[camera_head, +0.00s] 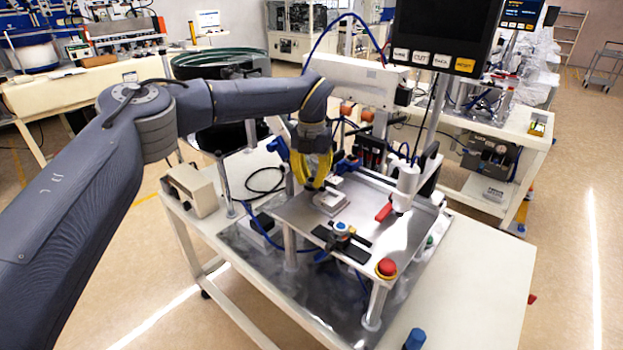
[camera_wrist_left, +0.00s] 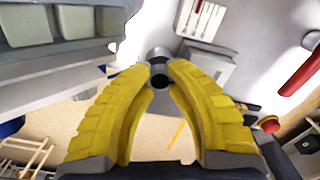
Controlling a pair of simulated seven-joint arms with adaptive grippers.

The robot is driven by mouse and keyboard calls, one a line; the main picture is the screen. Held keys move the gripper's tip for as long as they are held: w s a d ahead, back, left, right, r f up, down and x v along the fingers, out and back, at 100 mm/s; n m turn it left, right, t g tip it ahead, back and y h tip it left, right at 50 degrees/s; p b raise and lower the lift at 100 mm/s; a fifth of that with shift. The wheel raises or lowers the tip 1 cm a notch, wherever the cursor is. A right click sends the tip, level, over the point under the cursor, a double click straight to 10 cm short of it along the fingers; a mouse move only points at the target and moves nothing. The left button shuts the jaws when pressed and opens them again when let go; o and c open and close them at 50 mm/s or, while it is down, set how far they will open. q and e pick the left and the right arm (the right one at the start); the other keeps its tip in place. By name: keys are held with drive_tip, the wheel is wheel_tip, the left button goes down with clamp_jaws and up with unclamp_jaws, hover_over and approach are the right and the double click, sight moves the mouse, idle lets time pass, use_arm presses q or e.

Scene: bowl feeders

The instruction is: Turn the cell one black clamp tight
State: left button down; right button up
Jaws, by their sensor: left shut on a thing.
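My left gripper (camera_head: 315,186) reaches down over the metal plate (camera_head: 290,215) of the cell at the middle of the table. In the left wrist view the yellow fingers of the left gripper (camera_wrist_left: 158,74) close from both sides on a small dark round part, which I take to be the black clamp (camera_wrist_left: 159,81). A grey part shows just beyond it. In the head view the fingers hide the clamp. Whether the clamp is tight cannot be seen. My right gripper is in neither view.
A grey block (camera_head: 329,203) lies on the plate close to the fingertips. A white device (camera_head: 404,185) stands on the right. The white table front (camera_head: 470,300) is mostly clear.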

sight(311, 180)
use_arm(q)
drive_tip(key=shift+m, duration=0.6)
drive_tip(key=c, duration=1.1)
unclamp_jaws()
wheel_tip(311, 180, up, 12)
